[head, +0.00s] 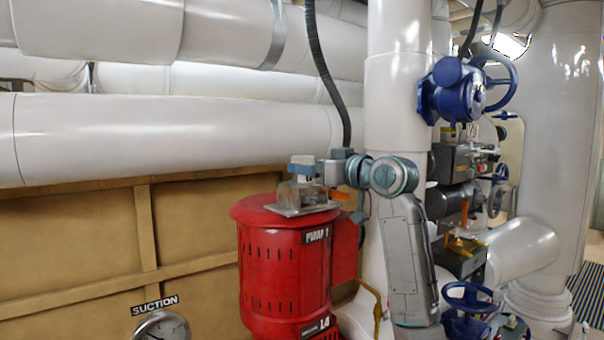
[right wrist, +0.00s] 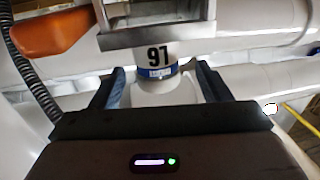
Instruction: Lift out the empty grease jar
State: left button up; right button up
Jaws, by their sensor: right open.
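My left gripper is not in view.
A metal frame (right wrist: 155,36) and an orange handle-like part (right wrist: 50,32) are close to my fingers. The red pump (head: 285,270) bears a flat metal plate (head: 302,210). White pipes (head: 170,120) run behind, and a blue valve (head: 460,90) is at the right.

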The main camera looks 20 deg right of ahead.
jog(key=shift+w+a+r+p, duration=0.1)
jog(key=shift+w+a+p, duration=0.1)
jog(key=shift+w+p, duration=0.3)
jog(key=shift+w+a+r+p, duration=0.15)
jog(key=shift+w+p, duration=0.1)
jog(key=shift+w, duration=0.3)
jog(key=shift+w+a+f, duration=0.1)
jog(key=shift+w+a, duration=0.1)
jog(key=shift+w, duration=0.15)
jog(key=shift+w+a, duration=0.15)
jog(key=shift+f, duration=0.15)
jog(key=shift+c, duration=0.6)
jog(key=c, duration=1.1)
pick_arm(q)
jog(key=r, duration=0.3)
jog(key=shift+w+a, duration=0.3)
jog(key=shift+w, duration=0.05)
pick_arm(e)
jog(key=shift+c, duration=0.2)
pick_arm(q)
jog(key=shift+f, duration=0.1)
